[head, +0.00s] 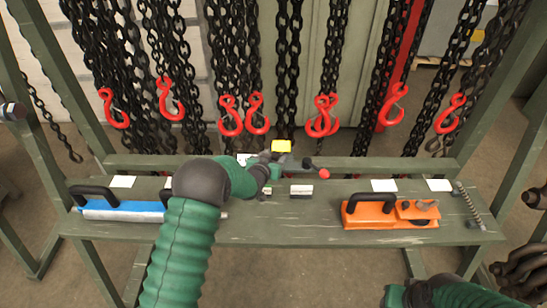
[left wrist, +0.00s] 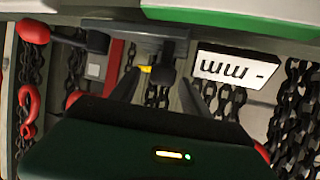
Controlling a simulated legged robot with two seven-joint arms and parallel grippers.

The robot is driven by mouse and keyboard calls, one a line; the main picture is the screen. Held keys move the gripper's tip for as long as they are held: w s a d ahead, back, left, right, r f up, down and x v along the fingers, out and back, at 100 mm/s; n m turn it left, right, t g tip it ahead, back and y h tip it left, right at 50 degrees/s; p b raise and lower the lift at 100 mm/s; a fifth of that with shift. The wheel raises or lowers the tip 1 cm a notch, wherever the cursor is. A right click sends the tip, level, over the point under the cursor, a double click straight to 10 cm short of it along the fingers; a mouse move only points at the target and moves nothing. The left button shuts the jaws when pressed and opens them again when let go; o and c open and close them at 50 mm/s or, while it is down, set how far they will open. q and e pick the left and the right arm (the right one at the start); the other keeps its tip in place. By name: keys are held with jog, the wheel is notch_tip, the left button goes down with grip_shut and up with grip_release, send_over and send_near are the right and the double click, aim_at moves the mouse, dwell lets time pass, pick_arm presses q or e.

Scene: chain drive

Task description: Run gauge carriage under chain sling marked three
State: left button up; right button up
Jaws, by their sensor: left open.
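Black chain slings with red hooks hang in a row behind the bench; one hook (head: 230,115) is left of centre. I cannot read any sling number. A small yellow block (head: 281,146) and a dark bar with a red ball knob (head: 323,174) sit at the bench's back rail; they may belong to the gauge carriage. The knob shows at upper left in the left wrist view (left wrist: 32,32). My left gripper (head: 278,160) is at this dark part, open, fingers (left wrist: 160,82) either side of a dark stub; contact is unclear. At lower right, my right gripper (head: 394,296) is partly cut off.
A blue tool (head: 120,210) with a black handle lies left on the bench (head: 280,232). An orange tool (head: 385,215) and a spring (head: 467,203) lie right. White cards (head: 384,185) line the back. A white plate (left wrist: 238,66) reads "mm" upside down.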

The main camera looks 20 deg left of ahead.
pick_arm(q)
jog(key=shift+s+a, duration=0.1)
jog(key=shift+a, duration=0.1)
jog(key=c, duration=1)
grip_shut()
jog(key=shift+d, duration=0.1)
